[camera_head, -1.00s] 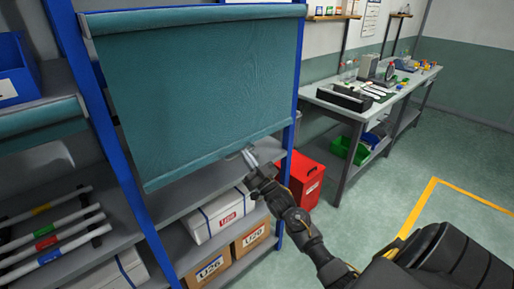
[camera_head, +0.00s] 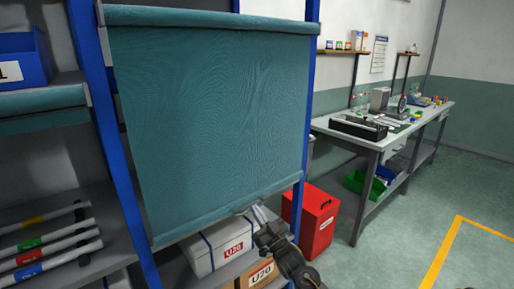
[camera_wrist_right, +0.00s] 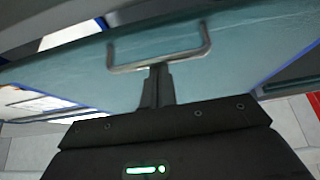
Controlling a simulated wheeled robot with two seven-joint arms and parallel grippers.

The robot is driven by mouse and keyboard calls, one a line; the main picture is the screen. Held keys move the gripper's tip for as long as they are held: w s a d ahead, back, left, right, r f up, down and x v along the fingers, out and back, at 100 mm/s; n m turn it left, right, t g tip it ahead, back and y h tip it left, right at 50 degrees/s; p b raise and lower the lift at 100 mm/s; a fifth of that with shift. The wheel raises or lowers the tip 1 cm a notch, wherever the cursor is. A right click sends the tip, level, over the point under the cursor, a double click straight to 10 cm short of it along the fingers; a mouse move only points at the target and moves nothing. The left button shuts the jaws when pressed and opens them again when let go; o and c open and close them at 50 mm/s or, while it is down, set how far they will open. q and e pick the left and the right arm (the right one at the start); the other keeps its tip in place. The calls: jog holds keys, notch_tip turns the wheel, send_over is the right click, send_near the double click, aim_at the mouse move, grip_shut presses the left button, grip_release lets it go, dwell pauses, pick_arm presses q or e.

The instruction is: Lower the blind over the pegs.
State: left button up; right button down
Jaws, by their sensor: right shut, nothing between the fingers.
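The blind (camera_head: 210,115) is a teal sheet hanging from a roller at the top of a blue-framed shelf unit. Its bottom bar (camera_head: 200,222) hangs at the level of the white box. A metal pull handle (camera_wrist_right: 190,60) sticks out from the bottom edge, and it shows small in the head view. My right gripper (camera_wrist_right: 157,68) is shut with its fingertips against the middle of the handle's bar, not gripping it. In the head view the right gripper (camera_head: 258,214) is at the bottom edge, right of centre. The pegs are not visible. My left gripper is out of view.
Below the blind are a white box (camera_head: 212,252) and a cardboard box (camera_head: 262,272). A red bin (camera_head: 317,222) stands close right of my right arm. Left shelves hold a blue bin (camera_head: 25,65) and several banded rods (camera_head: 45,242). A workbench (camera_head: 370,137) stands farther right.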

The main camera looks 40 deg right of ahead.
notch_tip(320, 180, up, 4)
jog(key=s+p, duration=0.1)
jog(key=p, duration=0.3)
pick_arm(q)
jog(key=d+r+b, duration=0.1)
jog(key=b, duration=0.2)
pick_arm(e)
jog(key=v, duration=1)
jog(key=shift+w+d, duration=0.1)
